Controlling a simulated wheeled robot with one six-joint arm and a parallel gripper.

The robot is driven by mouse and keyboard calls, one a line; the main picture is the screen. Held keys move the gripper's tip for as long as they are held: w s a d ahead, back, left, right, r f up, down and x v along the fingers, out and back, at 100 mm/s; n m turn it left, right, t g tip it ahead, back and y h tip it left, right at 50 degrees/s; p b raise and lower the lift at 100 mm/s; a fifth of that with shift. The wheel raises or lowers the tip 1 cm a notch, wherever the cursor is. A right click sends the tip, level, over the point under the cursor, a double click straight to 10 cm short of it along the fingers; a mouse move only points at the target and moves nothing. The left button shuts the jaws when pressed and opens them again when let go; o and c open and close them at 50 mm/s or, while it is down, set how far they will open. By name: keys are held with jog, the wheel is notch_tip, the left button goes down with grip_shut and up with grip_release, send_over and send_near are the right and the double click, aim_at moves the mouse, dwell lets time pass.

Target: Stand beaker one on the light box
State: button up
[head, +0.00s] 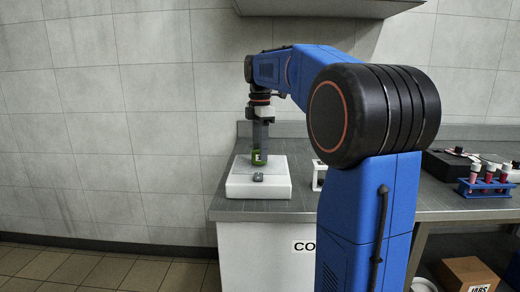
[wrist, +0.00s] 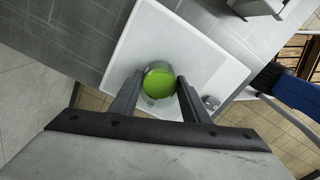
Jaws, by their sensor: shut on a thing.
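A beaker with green liquid (head: 259,158) is upright between the fingers of my gripper (head: 260,148). The beaker (wrist: 158,82) also shows from above in the wrist view, with a finger on each side. My gripper (wrist: 155,92) is shut on it. The white light box (head: 258,189) lies on the grey counter at its left end; its pale top (wrist: 204,54) is under the beaker in the wrist view. The beaker is over the top, near its middle; I cannot tell whether its base touches. Its label is too small to read.
A small grey item (head: 258,177) is at the light box's front edge. A white holder (head: 319,175) stands to its right. A blue rack of tubes (head: 486,187) and a black device (head: 447,164) are farther right. A cabinet (head: 330,7) hangs above.

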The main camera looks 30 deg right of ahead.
jog(key=shift+f, duration=0.15)
jog(key=o, duration=1.2)
jog(key=shift+c, duration=0.2)
notch_tip(320, 180, up, 12)
jog(key=shift+r, duration=0.2)
jog(key=shift+s, duration=0.1)
